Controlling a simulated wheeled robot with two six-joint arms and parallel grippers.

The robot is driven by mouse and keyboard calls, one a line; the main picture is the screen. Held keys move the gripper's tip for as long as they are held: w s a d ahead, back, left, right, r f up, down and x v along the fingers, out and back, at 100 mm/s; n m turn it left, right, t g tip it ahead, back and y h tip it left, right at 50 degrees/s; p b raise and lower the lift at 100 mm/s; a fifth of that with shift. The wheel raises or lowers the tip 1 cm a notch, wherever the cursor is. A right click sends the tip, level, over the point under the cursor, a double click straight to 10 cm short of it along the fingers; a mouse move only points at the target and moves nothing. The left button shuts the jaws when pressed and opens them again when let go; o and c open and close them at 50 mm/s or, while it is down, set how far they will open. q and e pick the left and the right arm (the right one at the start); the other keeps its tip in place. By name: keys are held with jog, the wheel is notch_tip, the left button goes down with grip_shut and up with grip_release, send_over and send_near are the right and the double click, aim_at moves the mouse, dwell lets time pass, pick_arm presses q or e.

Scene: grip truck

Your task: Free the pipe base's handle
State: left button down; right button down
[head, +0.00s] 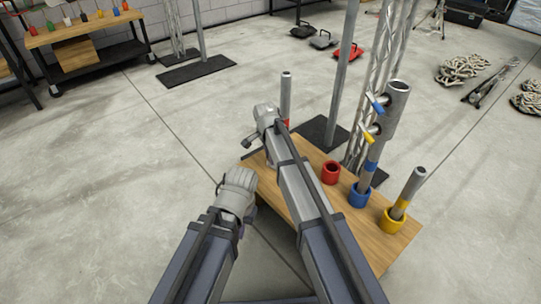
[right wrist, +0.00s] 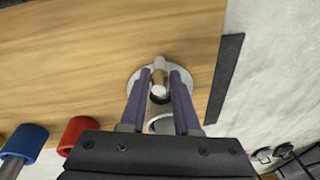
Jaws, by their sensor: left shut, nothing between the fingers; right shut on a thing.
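In the right wrist view, a round silver base (right wrist: 137,84), likely the pipe base, lies on the wooden table (right wrist: 90,50). My right gripper (right wrist: 160,76) is shut over it, with a small tan and pale part (right wrist: 158,78), likely the handle, between its purple fingers. A pale ring (right wrist: 160,124) sits nearer the palm. In the head view, my right gripper (head: 264,114) is at the table's far left end, its fingertips hidden. A grey pipe with a red band (head: 286,92) stands beside it, its foot hidden. My left gripper (head: 237,182) is shut and empty, left of the table.
A red cup (head: 331,173) looks empty. A blue cup (head: 359,197) holds a thick pipe (head: 394,110) with blue and yellow side handles. A yellow cup (head: 392,222) holds a tilted pipe (head: 413,185). Truss towers stand behind the table.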

jog(key=shift+g, duration=0.3)
dwell(0.4)
jog(key=c, duration=0.7)
grip_release()
jog(key=shift+r, duration=0.1)
jog(key=r+p, duration=0.5)
jog(key=a+r+p, duration=0.1)
jog(key=r+p, duration=0.1)
jog(key=p, duration=0.1)
jog(key=shift+s+r, duration=0.3)
jog(key=shift+s, duration=0.1)
